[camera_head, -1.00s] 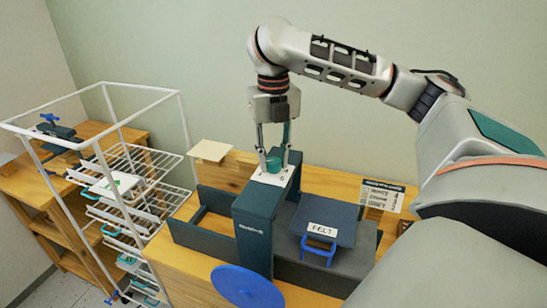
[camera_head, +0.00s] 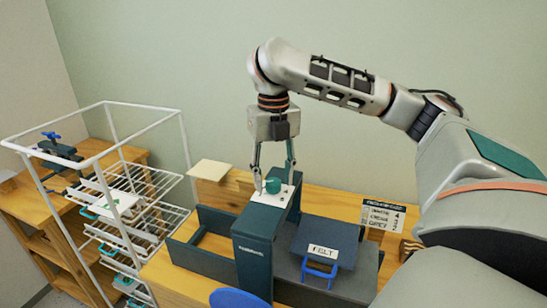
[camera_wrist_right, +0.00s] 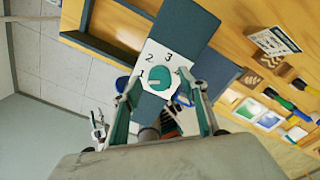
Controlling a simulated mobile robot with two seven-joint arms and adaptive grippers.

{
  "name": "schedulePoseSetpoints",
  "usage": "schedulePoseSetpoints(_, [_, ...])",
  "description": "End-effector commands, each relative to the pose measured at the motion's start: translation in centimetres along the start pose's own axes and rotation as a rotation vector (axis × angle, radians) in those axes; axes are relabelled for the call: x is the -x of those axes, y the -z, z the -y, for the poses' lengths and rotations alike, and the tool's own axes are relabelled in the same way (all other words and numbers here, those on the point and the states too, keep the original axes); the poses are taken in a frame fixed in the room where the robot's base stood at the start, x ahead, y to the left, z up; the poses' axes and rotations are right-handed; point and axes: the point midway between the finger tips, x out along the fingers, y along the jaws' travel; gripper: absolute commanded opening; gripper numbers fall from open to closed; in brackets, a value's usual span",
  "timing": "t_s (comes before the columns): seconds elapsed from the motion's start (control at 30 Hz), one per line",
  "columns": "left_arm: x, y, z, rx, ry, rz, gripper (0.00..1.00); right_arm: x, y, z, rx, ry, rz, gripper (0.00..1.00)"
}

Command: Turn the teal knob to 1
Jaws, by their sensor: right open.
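The teal knob (camera_head: 272,185) stands on a white dial plate (camera_head: 281,198) on top of a dark teal press-like body (camera_head: 255,235). In the right wrist view the knob (camera_wrist_right: 160,79) shows from above, with the numbers 1, 2 and 3 around its left and upper side. A pale mark on the knob points left, close to the 1. My right gripper (camera_head: 274,183) points down over the plate, open, one finger on each side of the knob. In the wrist view both fingers (camera_wrist_right: 155,84) look apart from the knob. My left gripper is out of view.
A block marked FELT (camera_head: 323,240) with a blue handle is right of the dark body. A blue disc (camera_head: 238,299) is in front. A white wire rack (camera_head: 130,210) stands at the left. A small label board (camera_head: 383,214) is at the back right.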

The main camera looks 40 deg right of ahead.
Motion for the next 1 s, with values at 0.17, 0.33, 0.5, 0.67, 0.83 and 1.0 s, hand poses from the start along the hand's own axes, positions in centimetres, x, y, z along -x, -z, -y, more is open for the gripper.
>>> schedulePoseSetpoints(0.17, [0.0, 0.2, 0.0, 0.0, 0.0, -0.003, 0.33, 2.6, -0.1, -0.1, 0.0, -0.003, 0.004, 0.43])
schedulePoseSetpoints(0.33, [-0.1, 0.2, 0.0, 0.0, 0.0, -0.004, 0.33, 5.5, -0.1, -0.1, 0.001, -0.003, 0.005, 0.43])
schedulePoseSetpoints(0.5, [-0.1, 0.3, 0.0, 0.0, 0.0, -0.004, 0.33, 8.2, -0.1, -0.1, 0.001, -0.002, 0.005, 0.43])
schedulePoseSetpoints(0.67, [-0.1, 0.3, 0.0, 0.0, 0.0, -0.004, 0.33, 9.8, 0.0, -0.1, 0.002, 0.0, 0.003, 0.43])
schedulePoseSetpoints(0.83, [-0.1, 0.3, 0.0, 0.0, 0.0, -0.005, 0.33, 10.7, 0.0, -0.1, 0.002, 0.0, 0.002, 0.43])
schedulePoseSetpoints(1.0, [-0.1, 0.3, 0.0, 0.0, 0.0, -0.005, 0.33, 11.2, 0.0, 0.0, 0.001, 0.0, 0.001, 0.43])
